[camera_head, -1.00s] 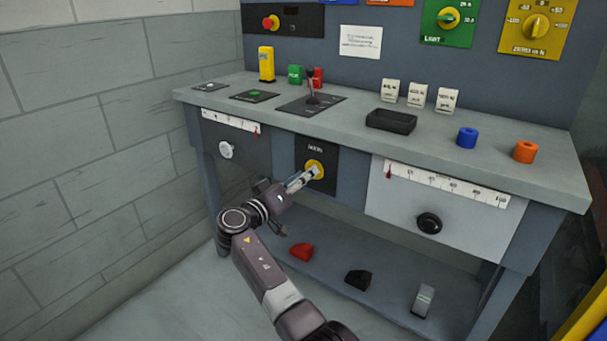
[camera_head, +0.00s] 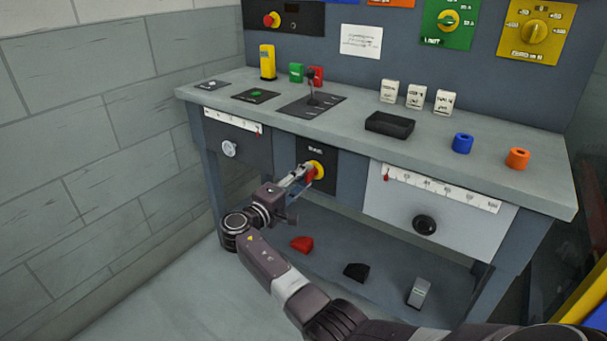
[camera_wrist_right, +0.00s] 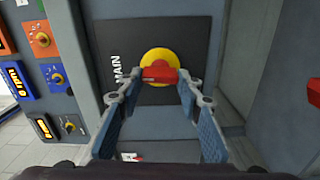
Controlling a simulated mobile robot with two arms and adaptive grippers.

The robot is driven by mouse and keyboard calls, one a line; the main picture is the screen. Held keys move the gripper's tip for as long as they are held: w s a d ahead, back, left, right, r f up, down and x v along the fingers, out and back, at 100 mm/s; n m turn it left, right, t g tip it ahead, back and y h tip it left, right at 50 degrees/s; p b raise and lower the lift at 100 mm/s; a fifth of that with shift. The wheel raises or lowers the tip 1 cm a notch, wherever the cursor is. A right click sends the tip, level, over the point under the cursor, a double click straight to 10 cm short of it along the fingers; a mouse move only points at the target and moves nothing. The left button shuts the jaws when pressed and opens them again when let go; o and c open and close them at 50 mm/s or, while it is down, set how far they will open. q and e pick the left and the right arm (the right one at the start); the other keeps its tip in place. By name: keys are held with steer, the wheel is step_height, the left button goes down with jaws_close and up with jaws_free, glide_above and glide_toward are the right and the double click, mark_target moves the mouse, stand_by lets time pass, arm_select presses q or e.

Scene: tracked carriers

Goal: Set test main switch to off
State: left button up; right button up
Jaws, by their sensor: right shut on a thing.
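The main switch is a round yellow dial (camera_head: 320,167) with a red handle (camera_wrist_right: 160,75), on a black plate (camera_wrist_right: 190,40) marked MAIN at the front of the bench. In the right wrist view the lettering runs up the picture and the handle lies across it, so the handle stands about upright on the plate. My right gripper (camera_head: 309,173) reaches the dial from the left front. In the right wrist view its fingertips (camera_wrist_right: 157,84) are closed on the two sides of the red handle. My left gripper is not in view.
A left drawer with a pale knob (camera_head: 229,149) and a right drawer with a black knob (camera_head: 424,224) flank the switch. Red (camera_head: 302,244), black (camera_head: 356,272) and grey (camera_head: 418,292) pieces lie on the lower shelf. A black tray (camera_head: 390,123) stands on the bench top.

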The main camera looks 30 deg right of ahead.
steer(key=shift+n, duration=0.6)
steer(key=o, duration=1.2)
steer(key=shift+c, duration=0.2)
steer(key=v, duration=1.2)
steer(key=shift+w, duration=0.1)
